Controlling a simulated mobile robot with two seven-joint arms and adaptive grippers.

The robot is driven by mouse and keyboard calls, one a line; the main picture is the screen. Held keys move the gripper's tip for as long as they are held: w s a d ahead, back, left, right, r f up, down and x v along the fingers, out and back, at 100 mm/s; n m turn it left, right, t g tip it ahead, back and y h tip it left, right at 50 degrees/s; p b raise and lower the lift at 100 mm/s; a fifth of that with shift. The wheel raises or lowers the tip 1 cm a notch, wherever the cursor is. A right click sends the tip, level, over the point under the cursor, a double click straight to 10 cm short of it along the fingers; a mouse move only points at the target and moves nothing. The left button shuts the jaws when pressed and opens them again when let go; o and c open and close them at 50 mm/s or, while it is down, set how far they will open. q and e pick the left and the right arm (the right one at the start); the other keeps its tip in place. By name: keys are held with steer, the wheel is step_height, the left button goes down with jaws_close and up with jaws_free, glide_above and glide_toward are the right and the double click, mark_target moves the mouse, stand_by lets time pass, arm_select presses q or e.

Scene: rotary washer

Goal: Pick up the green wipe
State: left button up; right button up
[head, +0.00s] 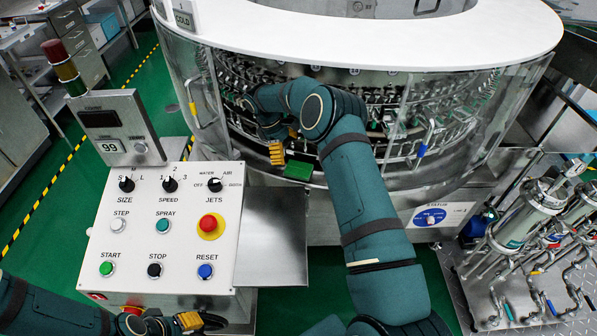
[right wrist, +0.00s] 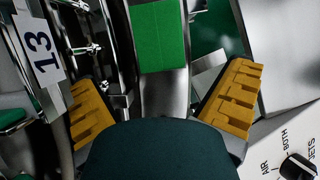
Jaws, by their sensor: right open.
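The green wipe (head: 298,170) is a flat green rectangle on the metal ledge at the front of the rotary washer. In the right wrist view the wipe (right wrist: 160,38) lies ahead of the gap between my fingers and apart from them. My right gripper (head: 284,143) is beside the wipe at the washer's front, partly hidden by my arm. In the right wrist view its yellow fingertips (right wrist: 160,100) are spread wide with nothing held. My left gripper (head: 186,321) is at the bottom left, below the control panel, and its jaws do not show clearly.
The rotary washer (head: 400,40) has a white rim, clear curved walls and metal racks inside. A white control panel (head: 135,235) with knobs and buttons stands to the left. A bare metal shelf (head: 275,235) is beside it. Metal canisters (head: 525,215) stand at the right.

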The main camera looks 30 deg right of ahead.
mark_target(295, 167)
steer(key=shift+b+x, duration=0.4)
steer(key=shift+x, duration=3.1)
steer(key=c, duration=0.9)
